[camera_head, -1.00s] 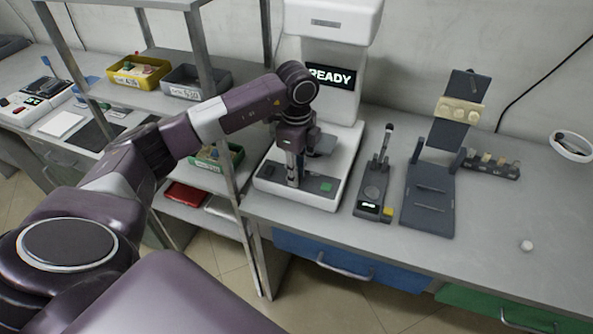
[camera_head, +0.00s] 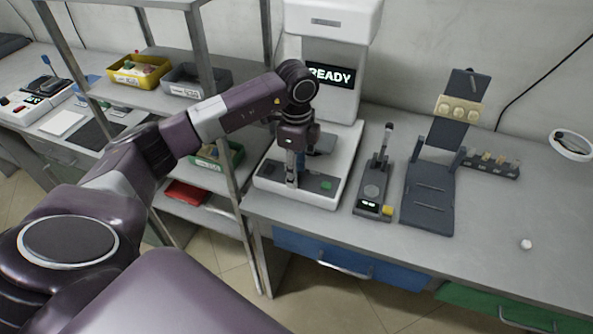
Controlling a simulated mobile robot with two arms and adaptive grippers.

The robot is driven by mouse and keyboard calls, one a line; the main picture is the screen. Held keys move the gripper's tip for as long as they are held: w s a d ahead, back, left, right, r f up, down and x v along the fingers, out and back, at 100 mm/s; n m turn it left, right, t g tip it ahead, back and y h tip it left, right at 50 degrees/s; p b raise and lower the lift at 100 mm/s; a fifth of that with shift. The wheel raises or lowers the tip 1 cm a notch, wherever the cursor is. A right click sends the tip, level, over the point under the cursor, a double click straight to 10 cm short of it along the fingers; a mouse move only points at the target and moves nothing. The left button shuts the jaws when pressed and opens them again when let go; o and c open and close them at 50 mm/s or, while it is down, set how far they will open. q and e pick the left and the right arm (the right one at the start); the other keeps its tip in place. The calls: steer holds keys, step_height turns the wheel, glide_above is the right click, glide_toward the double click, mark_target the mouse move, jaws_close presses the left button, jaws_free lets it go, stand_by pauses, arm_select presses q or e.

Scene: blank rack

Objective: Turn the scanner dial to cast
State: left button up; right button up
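The scanner (camera_head: 340,85) is a white machine with a black screen reading "READY", standing at the back of the bench. My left arm reaches across in front of its left side. My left gripper (camera_head: 294,178) points down over the scanner's white base (camera_head: 335,165), low and close to its front part. The fingers are small and partly hidden by the wrist, so I cannot tell whether they are open or touching anything. The dial is not clearly visible; it may be hidden behind the gripper. A green button (camera_head: 326,185) shows on the base, right of the gripper. My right gripper is not in view.
A dark device with a small display (camera_head: 372,190) and a dark stand (camera_head: 428,195) are right of the scanner. A shelf rack with a yellow bin (camera_head: 138,72) and a grey bin (camera_head: 195,82) is at left. The bench's right front is mostly clear, with a small white ball (camera_head: 526,244).

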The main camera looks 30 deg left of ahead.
arm_select(q)
step_height(320, 180, up, 12)
stand_by(0.6)
stand_by(0.5)
